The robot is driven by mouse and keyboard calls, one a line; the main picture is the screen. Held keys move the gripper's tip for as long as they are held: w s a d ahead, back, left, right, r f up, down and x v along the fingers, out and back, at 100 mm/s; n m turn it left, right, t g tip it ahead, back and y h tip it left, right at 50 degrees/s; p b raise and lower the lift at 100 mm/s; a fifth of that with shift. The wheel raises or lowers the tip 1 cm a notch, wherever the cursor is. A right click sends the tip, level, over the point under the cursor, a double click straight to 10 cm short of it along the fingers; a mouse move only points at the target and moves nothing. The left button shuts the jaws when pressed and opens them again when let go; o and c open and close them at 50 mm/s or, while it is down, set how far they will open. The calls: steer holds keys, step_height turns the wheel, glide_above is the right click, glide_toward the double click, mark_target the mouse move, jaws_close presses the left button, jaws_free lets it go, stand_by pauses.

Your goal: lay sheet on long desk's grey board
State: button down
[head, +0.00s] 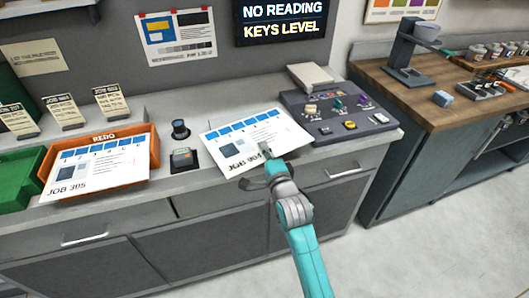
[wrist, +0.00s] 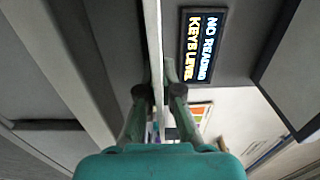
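A white sheet marked JOB 904 (head: 240,136), with a row of blue squares, is over the long desk (head: 160,190), left of the control console. My gripper (head: 264,154) is at its near edge. In the wrist view my gripper's two fingers (wrist: 158,78) are close together on a thin pale strip, the sheet seen edge-on (wrist: 153,35). I cannot tell whether the sheet touches the surface below. No grey board shows clearly; the sheet hides the desk area beneath it.
An orange REDO tray (head: 152,165) holds another sheet, JOB 305 (head: 95,168). A green bin (head: 20,185) is left of it. A small dark device (head: 182,158) stands left of the held sheet, and the console (head: 345,112) is right. A wooden-topped bench (head: 445,105) is farther right.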

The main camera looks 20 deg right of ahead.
steer(key=shift+f, duration=0.65)
steer(key=c, duration=1.3)
jaws_free()
steer(key=shift+f, duration=0.1)
steer(key=shift+s, duration=0.2)
steer(key=s, duration=1.1)
steer(key=shift+s, duration=0.35)
